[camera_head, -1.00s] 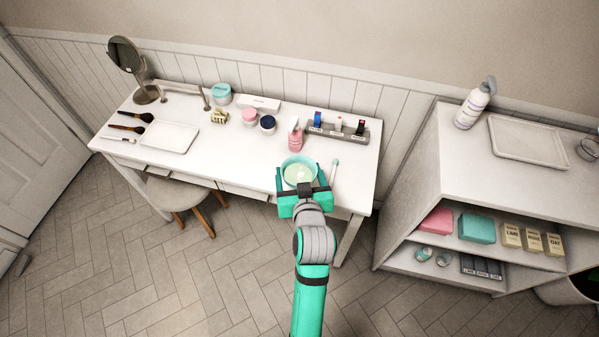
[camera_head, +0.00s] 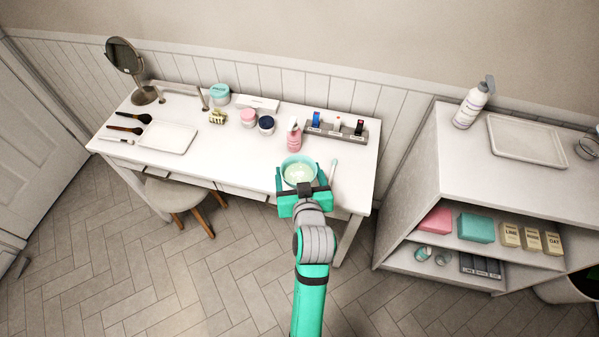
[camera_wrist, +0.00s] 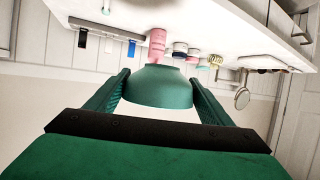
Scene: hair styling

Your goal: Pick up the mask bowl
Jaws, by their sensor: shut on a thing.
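The mask bowl (camera_head: 299,171) is a round teal bowl with pale green contents, at the front right of the white table (camera_head: 225,160) in the head view. My green gripper (camera_head: 303,190) reaches it from the front edge of the table. In the wrist view the bowl (camera_wrist: 163,86) sits between the two fingers of my gripper (camera_wrist: 160,92), which are shut on its sides. I cannot tell whether the bowl touches the tabletop or is just above it.
A teal-tipped stick (camera_head: 333,172) lies just right of the bowl. A pink bottle (camera_head: 294,137) stands behind it, near a grey holder (camera_head: 337,131). A white tray (camera_head: 165,138) and brushes (camera_head: 126,129) lie far left. A shelf unit (camera_head: 440,165) stands to the right.

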